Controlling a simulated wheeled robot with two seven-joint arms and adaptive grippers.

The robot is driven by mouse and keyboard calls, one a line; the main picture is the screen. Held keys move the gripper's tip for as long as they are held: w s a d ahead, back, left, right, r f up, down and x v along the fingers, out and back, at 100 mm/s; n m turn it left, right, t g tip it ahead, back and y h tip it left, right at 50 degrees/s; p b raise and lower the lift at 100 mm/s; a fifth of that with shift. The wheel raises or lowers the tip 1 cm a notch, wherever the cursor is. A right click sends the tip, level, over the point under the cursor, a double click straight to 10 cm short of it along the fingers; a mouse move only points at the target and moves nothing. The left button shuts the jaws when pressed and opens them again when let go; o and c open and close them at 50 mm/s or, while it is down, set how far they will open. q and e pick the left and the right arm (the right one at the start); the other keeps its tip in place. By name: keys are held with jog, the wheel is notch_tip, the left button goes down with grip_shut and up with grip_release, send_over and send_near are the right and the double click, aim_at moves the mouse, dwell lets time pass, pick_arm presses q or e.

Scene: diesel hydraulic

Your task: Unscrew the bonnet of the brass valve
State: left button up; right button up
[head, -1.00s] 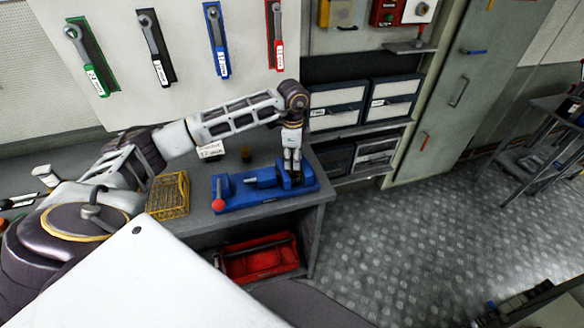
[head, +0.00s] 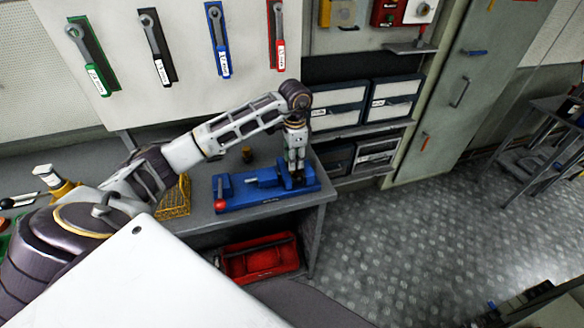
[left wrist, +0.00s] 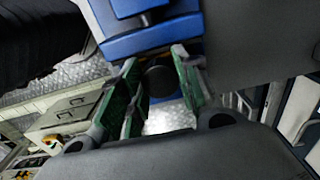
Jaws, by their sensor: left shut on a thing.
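My left gripper (head: 295,172) points down over the right end of the blue vise (head: 238,190), which stands on the grey bench. In the left wrist view, the green-padded fingers (left wrist: 155,85) are on either side of a dark round part (left wrist: 160,78), with the blue vise (left wrist: 150,38) beyond. The gripper is shut on this part; I cannot tell whether it is the bonnet. The brass valve's body is not clearly visible, being hidden by the gripper or too small. My right gripper is not in view.
A red tray (head: 258,260) is below. Several wrenches hang on the wall panel.

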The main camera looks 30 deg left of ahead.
pick_arm(q)
jog(key=shift+w+d+r+n, duration=0.25)
jog(key=shift+r+n, duration=0.05)
jog(key=shift+s+a+f, duration=0.1)
jog(key=shift+a+f, duration=0.1)
dwell(0.5)
jog(key=o, duration=0.8)
jog(key=shift+n, duration=0.3)
jog(key=shift+f, duration=0.1)
jog(key=shift+s, duration=0.15)
